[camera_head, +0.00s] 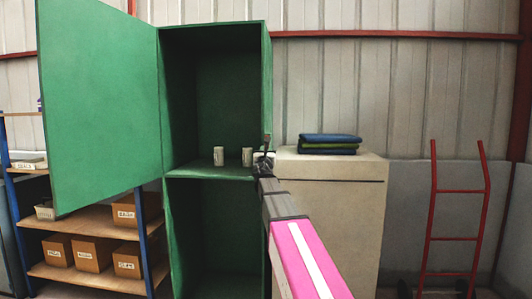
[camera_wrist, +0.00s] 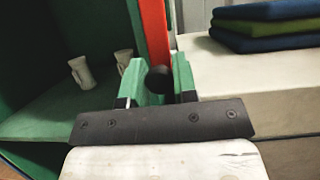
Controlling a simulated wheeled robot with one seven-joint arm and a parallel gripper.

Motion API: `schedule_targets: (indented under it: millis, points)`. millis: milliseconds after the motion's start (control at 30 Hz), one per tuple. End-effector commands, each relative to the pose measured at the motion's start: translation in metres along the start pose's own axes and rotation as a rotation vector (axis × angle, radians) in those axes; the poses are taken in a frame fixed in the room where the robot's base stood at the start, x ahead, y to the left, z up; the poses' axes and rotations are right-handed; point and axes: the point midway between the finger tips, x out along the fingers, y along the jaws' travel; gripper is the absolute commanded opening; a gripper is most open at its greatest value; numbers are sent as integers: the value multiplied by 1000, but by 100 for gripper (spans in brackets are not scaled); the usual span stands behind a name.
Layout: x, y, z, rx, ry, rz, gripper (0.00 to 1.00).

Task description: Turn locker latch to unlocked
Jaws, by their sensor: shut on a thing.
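The green locker (camera_head: 266,70) stands open, its door (camera_head: 100,100) swung out to the left. My gripper (camera_head: 264,158) is at the right front edge of the locker, at shelf height. In the wrist view its green fingers (camera_wrist: 158,82) are closed on a dark round knob (camera_wrist: 158,78). A red bar (camera_wrist: 156,30) rises upright just behind the knob; they look like parts of the locker latch. The fingers hide how knob and bar join. In the head view the latch is too small to read its position.
Two white cups (camera_head: 218,155) stand on the locker shelf (camera_head: 205,170). Right of the locker is a beige cabinet (camera_head: 345,215) with folded cloths (camera_head: 329,144) on top. A shelf rack with boxes (camera_head: 92,253) stands left, a red hand truck (camera_head: 457,190) right.

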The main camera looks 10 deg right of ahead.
Motion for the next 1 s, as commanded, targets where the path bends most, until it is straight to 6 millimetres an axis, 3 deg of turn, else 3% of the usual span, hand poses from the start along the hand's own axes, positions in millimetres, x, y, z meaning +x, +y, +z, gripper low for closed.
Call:
schedule_targets:
  millis: [167,200,267,667,867,1000]
  points:
    - [0,-1,0,-2,-1,-1,0]
    - [0,-1,0,-1,-1,-2,33]
    - [0,-1,0,-1,-1,-2,52]
    - [-4,0,0,1,-1,-2,52]
    - [-26,-1,0,1,0,-1,52]
    - [-51,-1,0,1,0,0,52]
